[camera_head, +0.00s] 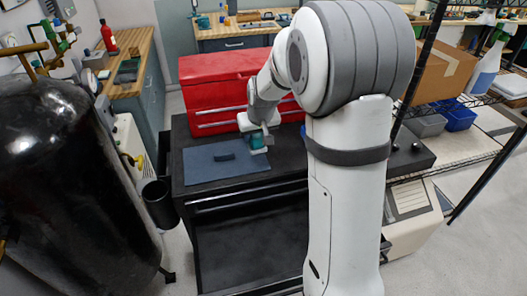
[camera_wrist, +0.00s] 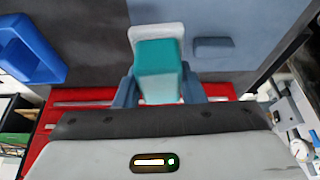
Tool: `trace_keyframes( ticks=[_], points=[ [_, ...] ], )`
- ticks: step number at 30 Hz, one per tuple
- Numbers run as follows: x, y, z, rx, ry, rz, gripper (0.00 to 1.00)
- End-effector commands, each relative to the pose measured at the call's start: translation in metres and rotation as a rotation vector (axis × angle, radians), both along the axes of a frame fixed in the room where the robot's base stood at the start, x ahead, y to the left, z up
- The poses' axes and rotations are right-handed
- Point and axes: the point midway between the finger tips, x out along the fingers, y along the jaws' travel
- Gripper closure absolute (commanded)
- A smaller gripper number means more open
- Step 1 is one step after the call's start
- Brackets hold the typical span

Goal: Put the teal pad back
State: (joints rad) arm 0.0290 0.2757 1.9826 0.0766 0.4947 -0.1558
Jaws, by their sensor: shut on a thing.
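The teal pad (camera_wrist: 160,58) is a small block between the two fingers of my gripper (camera_wrist: 159,82), which is shut on it. A whitish part (camera_wrist: 150,32) shows at its far end in the wrist view. In the head view the teal pad (camera_head: 256,142) is small at the end of my arm, over the right part of a blue-grey mat (camera_head: 205,172); I cannot tell whether it touches the mat. A dark blue bar-shaped piece (camera_head: 225,157) lies on the mat, left of my gripper (camera_head: 258,138). It also shows in the wrist view (camera_wrist: 213,47).
A red tool chest (camera_head: 222,85) stands right behind the mat on the black cart (camera_head: 178,140). A dark cup (camera_head: 158,203) hangs at the cart's left side. A black tank (camera_head: 70,180) stands left. Shelving with a blue bin (camera_head: 460,118) stands right.

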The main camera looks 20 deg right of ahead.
Motion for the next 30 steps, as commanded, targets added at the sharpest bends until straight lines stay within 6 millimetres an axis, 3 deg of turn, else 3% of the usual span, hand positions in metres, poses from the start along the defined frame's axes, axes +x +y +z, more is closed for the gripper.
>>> trace_keyframes(
  ticks=[3, 9, 15, 17, 25, 30],
  points=[
    [0.015, -0.027, -0.008, -0.001, -0.005, -0.023, 0.89],
    [0.035, -0.077, -0.001, -0.001, -0.007, -0.052, 0.89],
    [0.041, -0.108, 0.008, 0.000, -0.006, -0.064, 0.89],
    [0.041, -0.111, 0.007, 0.000, -0.005, -0.065, 0.89],
    [0.041, -0.112, -0.037, 0.002, -0.001, -0.064, 0.89],
    [0.041, -0.112, -0.051, 0.000, -0.004, -0.063, 0.89]
  ],
)
